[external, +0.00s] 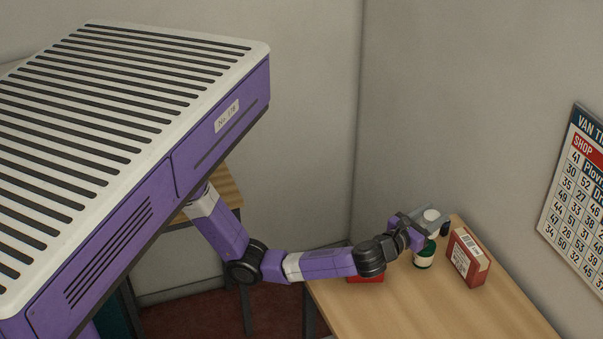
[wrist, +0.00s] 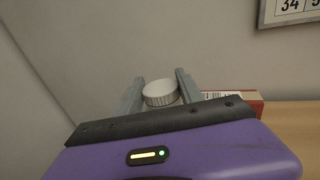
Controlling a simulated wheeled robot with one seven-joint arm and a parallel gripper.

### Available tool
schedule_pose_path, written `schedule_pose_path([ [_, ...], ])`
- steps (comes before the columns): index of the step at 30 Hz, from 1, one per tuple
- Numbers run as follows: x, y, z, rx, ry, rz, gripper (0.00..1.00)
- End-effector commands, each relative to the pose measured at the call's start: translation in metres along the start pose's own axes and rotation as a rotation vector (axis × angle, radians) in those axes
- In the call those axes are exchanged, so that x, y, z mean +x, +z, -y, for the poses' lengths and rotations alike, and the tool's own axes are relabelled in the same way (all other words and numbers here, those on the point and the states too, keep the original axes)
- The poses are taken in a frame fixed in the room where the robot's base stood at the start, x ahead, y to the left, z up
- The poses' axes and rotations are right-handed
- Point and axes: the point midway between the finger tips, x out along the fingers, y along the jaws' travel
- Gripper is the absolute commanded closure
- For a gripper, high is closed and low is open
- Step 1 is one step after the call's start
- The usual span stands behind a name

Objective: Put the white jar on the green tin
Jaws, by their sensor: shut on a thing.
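The white jar (external: 431,215) is between the fingers of my gripper (external: 434,222), which is shut on it. In the wrist view, its round ribbed lid (wrist: 160,91) shows between the two grey fingers (wrist: 159,96). The lower part of the jar is hidden by my gripper. The green tin (external: 424,257) stands upright on the counter, just below my gripper in the external view. I cannot tell whether the jar touches the tin. The tin is not visible in the wrist view.
A red box with a white label (external: 467,257) stands right of the tin; part of it shows in the wrist view (wrist: 240,96). Another red thing (external: 366,280) lies partly under my arm. The counter's front right (external: 450,310) is clear. Walls stand behind.

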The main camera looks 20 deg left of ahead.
Motion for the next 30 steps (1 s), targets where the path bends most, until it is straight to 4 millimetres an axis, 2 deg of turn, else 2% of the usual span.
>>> schedule_pose_path([
  [9, 0.000, -0.039, 0.000, 0.002, 0.000, 0.000, 1.00],
  [23, 0.000, -0.046, 0.000, 0.000, 0.000, 0.001, 1.00],
  [24, 0.000, -0.047, 0.000, 0.000, 0.000, 0.000, 0.54],
  [27, 0.000, -0.047, 0.000, 0.000, 0.000, 0.000, 0.35],
  [30, 0.000, -0.047, 0.000, 0.000, 0.000, 0.000, 0.35],
])
